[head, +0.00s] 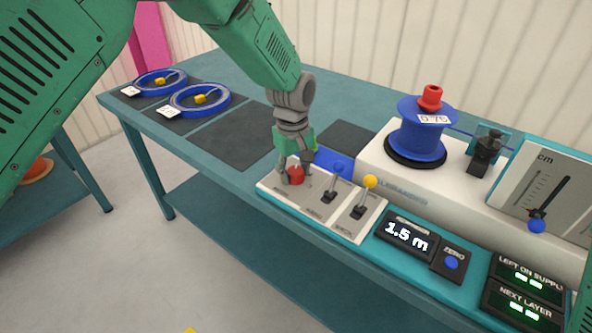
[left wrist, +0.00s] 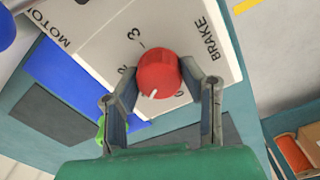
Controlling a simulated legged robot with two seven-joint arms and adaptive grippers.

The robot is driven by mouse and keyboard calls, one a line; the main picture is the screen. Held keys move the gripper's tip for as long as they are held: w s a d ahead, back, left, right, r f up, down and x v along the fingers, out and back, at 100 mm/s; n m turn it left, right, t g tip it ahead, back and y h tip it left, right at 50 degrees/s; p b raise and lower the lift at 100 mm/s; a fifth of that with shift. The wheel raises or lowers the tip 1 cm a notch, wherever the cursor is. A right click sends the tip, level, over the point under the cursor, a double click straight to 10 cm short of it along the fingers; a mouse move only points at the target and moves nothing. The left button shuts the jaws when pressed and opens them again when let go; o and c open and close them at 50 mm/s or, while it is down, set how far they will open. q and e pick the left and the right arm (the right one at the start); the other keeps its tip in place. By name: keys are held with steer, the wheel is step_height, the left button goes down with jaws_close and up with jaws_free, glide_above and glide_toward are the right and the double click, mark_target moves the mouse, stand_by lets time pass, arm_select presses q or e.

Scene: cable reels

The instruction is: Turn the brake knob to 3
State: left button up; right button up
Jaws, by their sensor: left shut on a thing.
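The red brake knob (head: 296,174) sits on the left end of the white control panel (head: 333,222). My left gripper (head: 294,182) points down over it, with its fingers on either side. In the left wrist view the red knob (left wrist: 158,70) is between the fingertips of my left gripper (left wrist: 159,76), which is shut on it. The knob's white pointer mark faces the bottom of that view, slightly left, away from the printed 3 (left wrist: 133,33) at upper left. Other dial marks are partly hidden by knob and fingers. My right gripper is not in view.
Beside the knob stand a blue-tipped lever (head: 335,172) and a yellow-tipped lever (head: 367,187). A display (head: 406,235) reads 1.5 m. Behind are a blue reel (head: 419,133) and a slider panel (head: 549,190). Two blue rings (head: 200,100) lie at the table's left.

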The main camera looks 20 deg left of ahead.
arm_select(q)
steer(key=shift+w+d+r, duration=0.1)
steer(key=shift+w, duration=0.05)
steer(key=shift+m+p, duration=0.3)
steer(key=shift+r+m+p, duration=0.15)
steer(key=shift+m+p, duration=0.7)
steer(key=shift+m, duration=0.05)
steer(key=m+p, duration=0.1)
steer(key=m, duration=0.1)
steer(key=shift+m+p, duration=0.3)
steer(key=shift+p, duration=0.1)
steer(key=m+p, duration=0.1)
steer(key=m, duration=0.1)
steer(key=shift+w+m, duration=0.1)
steer(key=shift+m, duration=0.3)
steer(key=m+p, duration=0.1)
steer(key=m, duration=0.2)
steer(key=shift+m, duration=0.3)
steer(key=m+p, duration=0.1)
steer(key=m, duration=0.5)
steer(key=shift+w+g, duration=0.1)
steer(key=shift+g, duration=0.2)
steer(key=m+p, duration=0.1)
steer(key=m, duration=0.5)
steer(key=shift+d+m, duration=0.1)
steer(key=shift+m, duration=0.2)
